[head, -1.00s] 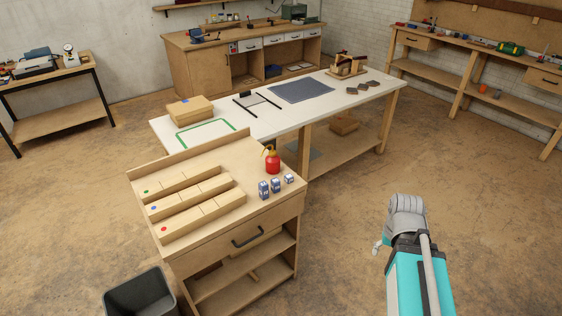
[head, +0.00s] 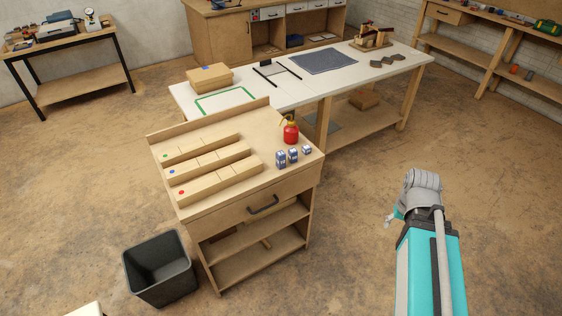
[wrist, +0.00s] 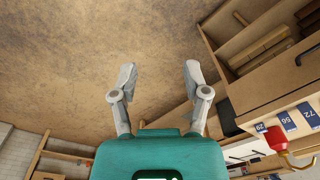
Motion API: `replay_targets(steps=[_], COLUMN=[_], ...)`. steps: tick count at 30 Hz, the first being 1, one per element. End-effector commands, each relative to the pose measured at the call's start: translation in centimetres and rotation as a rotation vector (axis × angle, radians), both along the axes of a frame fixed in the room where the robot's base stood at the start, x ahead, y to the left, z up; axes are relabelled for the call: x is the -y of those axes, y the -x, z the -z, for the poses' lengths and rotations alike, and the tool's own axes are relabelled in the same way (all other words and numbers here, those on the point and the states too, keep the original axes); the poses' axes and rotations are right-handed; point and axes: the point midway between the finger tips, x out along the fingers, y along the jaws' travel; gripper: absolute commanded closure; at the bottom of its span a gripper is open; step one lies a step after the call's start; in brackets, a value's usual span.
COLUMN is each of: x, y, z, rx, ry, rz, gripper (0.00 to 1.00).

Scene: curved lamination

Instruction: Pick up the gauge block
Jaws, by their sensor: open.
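Several small blue-and-white numbered blocks stand in a row near the right front corner of the wooden cabinet top (head: 225,195). The left block (head: 281,158) and middle block (head: 293,156) look taller than the right block (head: 307,150). In the wrist view their labels show at the right edge, with a block marked 72 (wrist: 308,114) and one marked 56 (wrist: 288,121). I cannot tell which is the gauge block meant. My gripper (wrist: 160,73) is open and empty over bare floor, apart from the cabinet. In the head view its fingers are not clearly visible.
A red oil can (head: 291,133) stands just behind the blocks. Three long wooden boxes (head: 215,177) with colored dots lie left of them. A dark bin (head: 160,268) stands on the floor left of the cabinet. A white-topped table (head: 345,85) adjoins behind. The floor right of the cabinet is clear.

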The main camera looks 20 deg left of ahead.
Motion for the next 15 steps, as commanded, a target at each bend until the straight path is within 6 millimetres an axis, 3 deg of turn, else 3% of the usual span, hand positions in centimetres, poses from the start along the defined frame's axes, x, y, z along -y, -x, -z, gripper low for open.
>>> replay_targets(steps=[5,8,15], x=[-4.5,-8.4,-19.7], y=[-3.2,-5.6,-10.9], z=[1.9,2.8,3.4], rx=[0.120,0.231,0.573], ry=[-0.098,-0.177,-0.363], rz=[-0.152,-0.272,-0.546], gripper=[0.40,0.40,0.40])
